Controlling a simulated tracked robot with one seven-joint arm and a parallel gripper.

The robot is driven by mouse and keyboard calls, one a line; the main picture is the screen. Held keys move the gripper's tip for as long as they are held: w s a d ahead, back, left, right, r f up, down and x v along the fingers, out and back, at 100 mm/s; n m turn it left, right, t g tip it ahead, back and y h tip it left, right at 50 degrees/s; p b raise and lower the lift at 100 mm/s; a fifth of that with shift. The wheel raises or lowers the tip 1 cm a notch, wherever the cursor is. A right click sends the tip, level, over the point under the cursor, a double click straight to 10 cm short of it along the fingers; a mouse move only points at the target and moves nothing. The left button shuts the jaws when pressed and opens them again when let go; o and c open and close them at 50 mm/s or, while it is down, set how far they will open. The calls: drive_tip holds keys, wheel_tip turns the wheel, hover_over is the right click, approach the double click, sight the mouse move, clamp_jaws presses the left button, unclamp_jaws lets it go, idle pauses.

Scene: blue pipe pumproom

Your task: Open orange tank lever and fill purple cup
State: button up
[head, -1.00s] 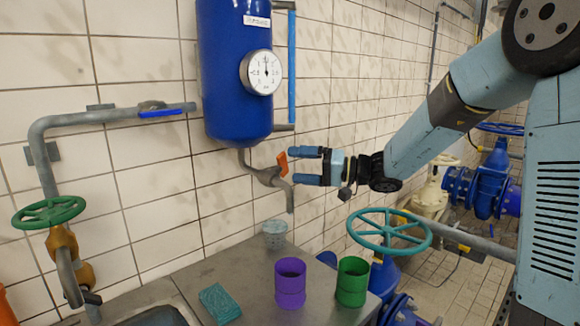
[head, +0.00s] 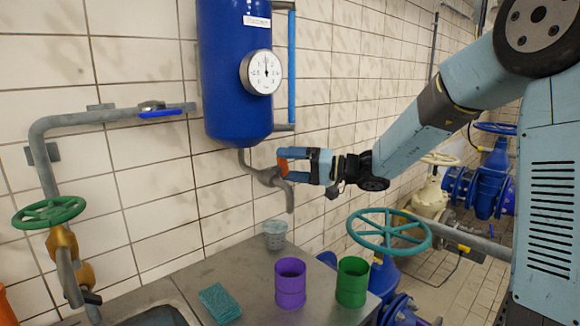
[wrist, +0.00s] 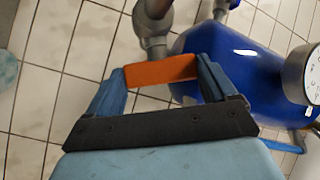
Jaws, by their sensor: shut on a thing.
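The blue tank (head: 237,80) hangs on the tiled wall with a grey outlet pipe (head: 289,198) below it. The orange lever (head: 283,165) sits on that pipe's valve. My gripper (head: 284,162) is shut on the lever, with one blue finger on each side; the wrist view shows the orange lever (wrist: 162,71) between both fingers. The purple cup (head: 290,284) stands upright on the grey counter, in front of the outlet and apart from it. The green cup (head: 352,281) stands upright to its right.
A pale speckled cup (head: 275,234) stands on the counter near the wall below the outlet. A teal sponge (head: 220,302) lies left of the purple cup. A teal handwheel (head: 389,231) stands right of the counter, below my arm.

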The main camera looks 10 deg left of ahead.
drive_tip(key=shift+f, duration=0.1)
drive_tip(key=shift+c, duration=0.6)
drive_tip(key=shift+s+r+m+t+h, duration=0.1)
drive_tip(key=shift+r+m+t+h, duration=0.1)
drive_tip(key=shift+m+t+h, duration=0.65)
drive_tip(key=shift+m+h, duration=0.85)
drive_tip(key=o, duration=0.8)
drive_tip(key=shift+o, duration=0.2)
drive_tip(key=v, duration=1.3)
drive_tip(key=shift+d, duration=0.45)
